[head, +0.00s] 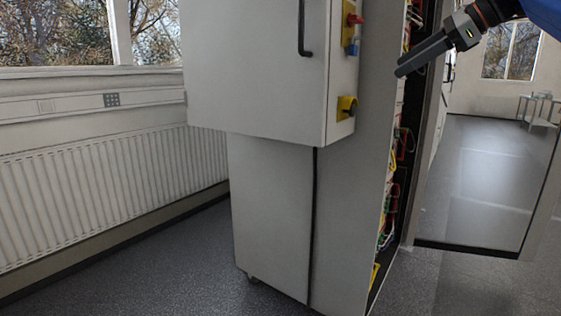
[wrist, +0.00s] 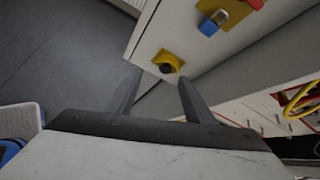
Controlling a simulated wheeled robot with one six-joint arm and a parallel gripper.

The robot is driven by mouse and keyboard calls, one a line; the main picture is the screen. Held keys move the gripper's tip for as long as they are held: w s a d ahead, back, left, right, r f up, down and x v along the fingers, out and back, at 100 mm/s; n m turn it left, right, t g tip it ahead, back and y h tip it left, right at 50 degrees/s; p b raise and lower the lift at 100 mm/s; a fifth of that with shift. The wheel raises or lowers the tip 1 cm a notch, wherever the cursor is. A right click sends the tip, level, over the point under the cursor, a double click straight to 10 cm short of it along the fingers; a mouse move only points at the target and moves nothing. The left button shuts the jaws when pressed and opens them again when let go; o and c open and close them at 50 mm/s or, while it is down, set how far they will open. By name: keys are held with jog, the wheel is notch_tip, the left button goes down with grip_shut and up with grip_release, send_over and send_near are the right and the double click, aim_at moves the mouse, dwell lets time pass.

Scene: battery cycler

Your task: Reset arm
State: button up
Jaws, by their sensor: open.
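My gripper (head: 422,54) is at the upper right of the head view, in front of the open side of the grey cabinet (head: 270,215). It points left and slightly down. In the wrist view my gripper (wrist: 158,92) shows two dark fingers spread apart with nothing between them. Beyond the fingertips is a black knob on a yellow plate (wrist: 168,62), on the cabinet's side panel. The same yellow plate shows in the head view (head: 347,107). The fingers appear apart from it.
A red switch (head: 354,19) and a blue padlock (head: 352,48) sit above the knob. Coloured cables (head: 388,205) fill the cabinet's open side. A glass door (head: 490,190) stands right of it. A radiator (head: 95,190) lines the left wall. The floor (head: 150,275) in front is clear.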

jog(key=s+f+n+g+h, duration=0.1)
jog(key=s+f+n, duration=0.6)
jog(key=f, duration=0.9)
jog(key=s+a+f+n+g+h, duration=0.1)
jog(key=s+f+n+h, duration=0.3)
jog(key=s+f, duration=0.9)
jog(key=s+f+n+h, duration=0.3)
jog(key=s+f+n, duration=0.7)
jog(key=f, duration=1.1)
jog(key=shift+a+f+g, duration=0.2)
jog(key=shift+a+g, duration=0.15)
jog(key=shift+g, duration=0.05)
jog(key=shift+s, duration=0.1)
